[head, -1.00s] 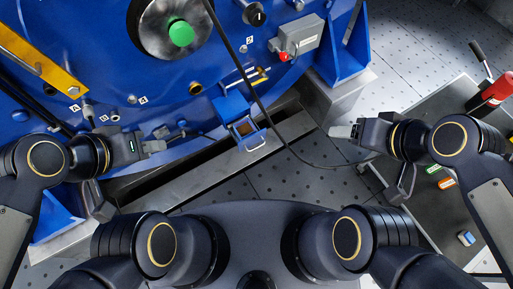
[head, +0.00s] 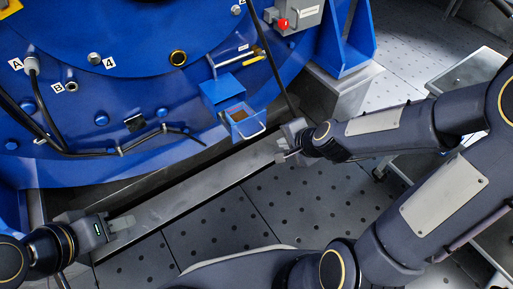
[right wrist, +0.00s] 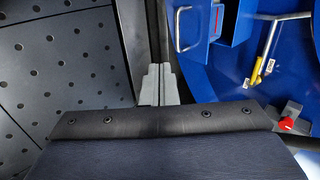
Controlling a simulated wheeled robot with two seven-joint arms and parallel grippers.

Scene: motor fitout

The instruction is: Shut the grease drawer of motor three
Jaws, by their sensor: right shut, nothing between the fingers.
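The grease drawer (head: 237,118) is a small blue box with a brownish inside and a pale loop handle (head: 252,134). It stands pulled out below a blue housing on the large blue motor (head: 140,85). My right gripper (head: 283,157) is shut and empty, just right of and below the handle, apart from it. In the right wrist view its fingers (right wrist: 158,85) are together, and the handle (right wrist: 186,30) shows to their upper right. My left gripper (head: 122,224) is low at the left, far from the drawer; its finger gap is not clear.
A yellow-handled valve lever (head: 257,50) and a grey box with a red knob (head: 290,17) sit right of the drawer. A black cable (head: 268,62) hangs close by. A metal ledge (head: 190,195) runs below the motor. The perforated floor (head: 270,205) in front is clear.

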